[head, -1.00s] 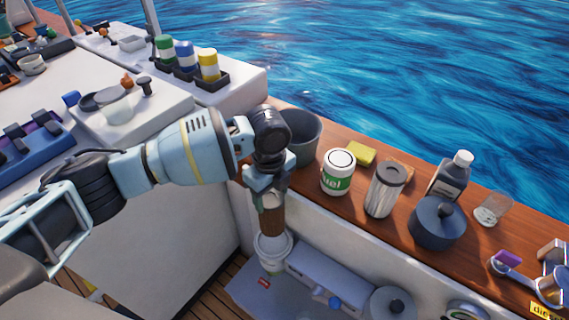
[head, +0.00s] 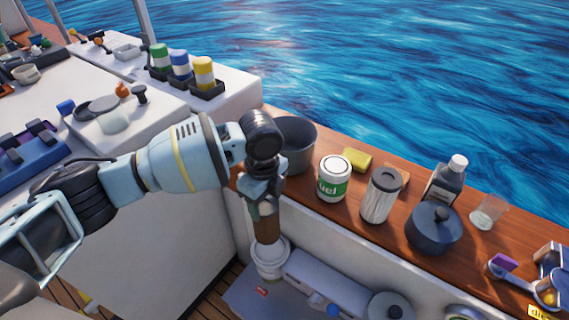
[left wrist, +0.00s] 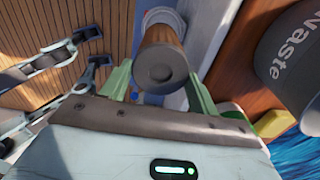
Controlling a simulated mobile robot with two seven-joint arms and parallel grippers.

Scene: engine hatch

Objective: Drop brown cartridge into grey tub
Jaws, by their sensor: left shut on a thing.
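The brown cartridge (head: 266,230) stands upright at the white round housing (head: 269,262) below the wooden ledge. Its lower end is hidden by the housing's rim or inside it; I cannot tell how deep. My left gripper (head: 264,207) points down and is shut on the cartridge's upper part. In the left wrist view the cartridge (left wrist: 160,60) shows end-on between the green fingers. The grey tub (head: 299,148) stands on the ledge behind and right of the gripper, partly hidden by my wrist. In the left wrist view the tub (left wrist: 300,50) reads "waste". My right gripper is out of view.
On the ledge (head: 308,196), right of the tub, stand a white-green can (head: 333,180), a yellow sponge (head: 356,160), a pleated cylinder (head: 381,198), a dark lidded pot (head: 434,230) and a dark bottle (head: 446,180). A white cabinet lies left. Water lies beyond the ledge.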

